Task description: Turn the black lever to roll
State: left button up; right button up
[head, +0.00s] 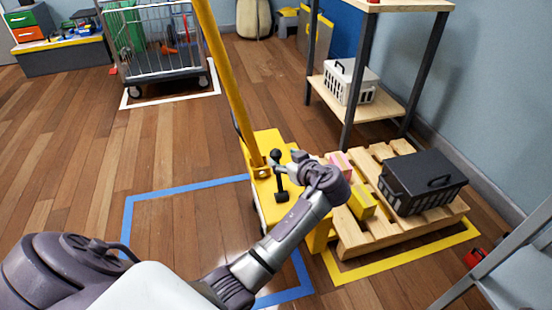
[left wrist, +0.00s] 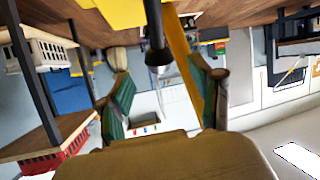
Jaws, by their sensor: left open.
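The black lever (head: 282,194) stands on the yellow base of a wheeled machine (head: 265,150), beside its tall yellow handle bar. A round black knob (head: 276,154) shows above its shaft. My left gripper (head: 288,166) is just right of the lever in the head view, partly hiding what lies behind it. In the left wrist view, the open left gripper (left wrist: 162,72) shows its green-padded fingers apart. The black lever (left wrist: 157,45) appears between the fingertips there; I cannot tell whether it touches them. My right gripper is not in view.
A wooden pallet (head: 352,240) with a black crate (head: 424,181) and yellow and pink blocks is close right of the machine. A shelf rack (head: 385,110) with a white basket stands behind. A wire cart (head: 160,50) is far left. Floor at left is clear.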

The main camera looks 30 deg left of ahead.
aim_at(279, 156)
pick_arm(q)
jog(key=b+x, duration=0.1)
jog(key=x, duration=0.4)
jog(key=shift+w+a+f, duration=0.2)
jog(key=shift+a+f, duration=0.05)
jog(key=shift+a, duration=0.05)
grip_shut()
jog(key=shift+b, duration=0.3)
